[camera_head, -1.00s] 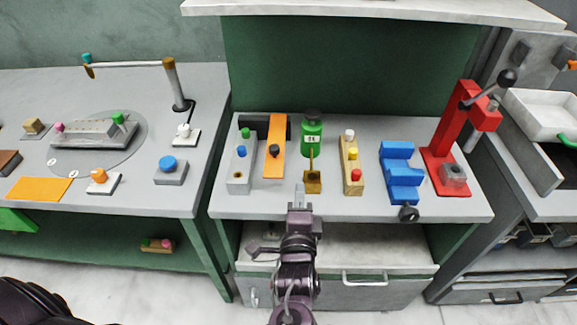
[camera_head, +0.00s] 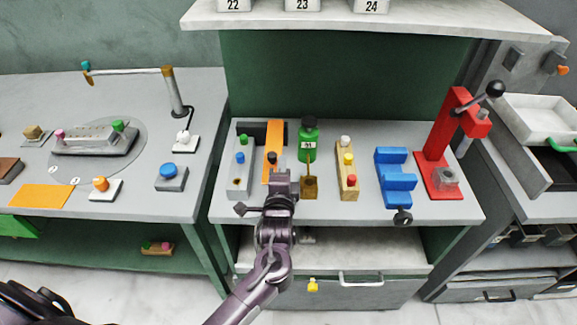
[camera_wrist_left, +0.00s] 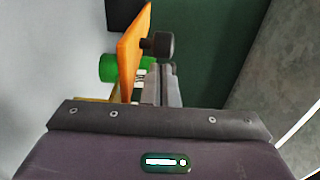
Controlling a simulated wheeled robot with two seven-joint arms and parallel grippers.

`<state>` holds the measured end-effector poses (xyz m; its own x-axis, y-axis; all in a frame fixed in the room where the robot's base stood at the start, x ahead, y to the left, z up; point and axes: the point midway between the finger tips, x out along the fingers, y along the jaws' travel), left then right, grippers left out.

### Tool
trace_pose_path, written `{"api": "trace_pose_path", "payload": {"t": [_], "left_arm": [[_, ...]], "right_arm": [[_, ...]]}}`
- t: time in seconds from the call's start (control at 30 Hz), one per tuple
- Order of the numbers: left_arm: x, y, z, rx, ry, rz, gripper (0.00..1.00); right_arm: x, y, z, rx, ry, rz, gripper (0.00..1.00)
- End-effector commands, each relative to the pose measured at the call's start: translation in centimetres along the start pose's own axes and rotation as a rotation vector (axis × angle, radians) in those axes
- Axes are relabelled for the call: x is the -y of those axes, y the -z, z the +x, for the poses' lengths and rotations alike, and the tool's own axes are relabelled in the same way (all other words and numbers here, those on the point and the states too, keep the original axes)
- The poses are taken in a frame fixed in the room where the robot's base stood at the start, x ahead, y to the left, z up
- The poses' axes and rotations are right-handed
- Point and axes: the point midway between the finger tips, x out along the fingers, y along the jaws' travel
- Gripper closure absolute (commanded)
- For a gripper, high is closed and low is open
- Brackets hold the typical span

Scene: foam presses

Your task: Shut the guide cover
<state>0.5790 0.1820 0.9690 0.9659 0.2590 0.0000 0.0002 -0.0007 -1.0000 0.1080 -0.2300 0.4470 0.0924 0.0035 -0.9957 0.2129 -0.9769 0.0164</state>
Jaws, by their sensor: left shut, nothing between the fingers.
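The guide cover looks to be the orange plate (camera_head: 276,136) with a dark round knob (camera_head: 272,157), beside a grey block with green and blue knobs. In the left wrist view the orange plate (camera_wrist_left: 132,55) is seen nearly edge-on, with its knob (camera_wrist_left: 158,46) standing out towards the right. My left gripper (camera_head: 284,174) is shut and empty, at the near end of the plate, just below the knob in the head view. In the wrist view its fingertips (camera_wrist_left: 166,72) point towards the knob; contact cannot be told. My right gripper is not in view.
The grey block (camera_head: 240,178) stands left of the plate. A green bottle (camera_head: 309,147), a brass piece (camera_head: 309,187), a wooden block with knobs (camera_head: 347,175), a blue stepped block (camera_head: 396,178) and a red press (camera_head: 436,150) stand to the right. A shelf overhangs behind.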

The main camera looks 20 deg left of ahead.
Motion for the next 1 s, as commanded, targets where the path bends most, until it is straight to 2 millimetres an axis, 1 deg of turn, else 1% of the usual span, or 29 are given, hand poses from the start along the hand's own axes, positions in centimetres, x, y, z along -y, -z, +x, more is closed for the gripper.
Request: {"api": "trace_pose_path", "payload": {"t": [0.23, 0.33, 0.37, 0.5, 0.6, 0.7, 0.83, 1.0], "left_arm": [[0.0, 0.0, 0.0, 0.000, 0.000, 0.000, 1.00], [0.2, -0.7, 0.0, 0.001, 0.000, 0.004, 1.00], [0.3, -1.1, 0.0, 0.001, -0.001, 0.005, 1.00], [0.6, -4.5, -0.1, 0.003, -0.001, 0.009, 1.00], [0.5, -7.0, -0.1, 0.003, -0.001, 0.008, 1.00], [0.3, -8.9, -0.2, 0.003, 0.000, 0.006, 1.00], [0.2, -10.0, -0.2, 0.002, 0.002, 0.001, 1.00], [0.1, -10.3, -0.1, 0.005, 0.002, 0.001, 1.00]], "right_arm": [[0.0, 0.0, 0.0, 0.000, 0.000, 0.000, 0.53], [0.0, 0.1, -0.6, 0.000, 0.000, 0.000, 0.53], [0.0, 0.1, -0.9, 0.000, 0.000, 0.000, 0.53], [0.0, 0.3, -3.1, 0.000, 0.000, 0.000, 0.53], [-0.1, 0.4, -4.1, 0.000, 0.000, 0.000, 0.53], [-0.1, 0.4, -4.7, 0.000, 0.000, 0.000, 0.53], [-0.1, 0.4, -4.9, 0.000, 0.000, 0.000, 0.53], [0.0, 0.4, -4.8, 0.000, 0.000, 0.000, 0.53]]}}
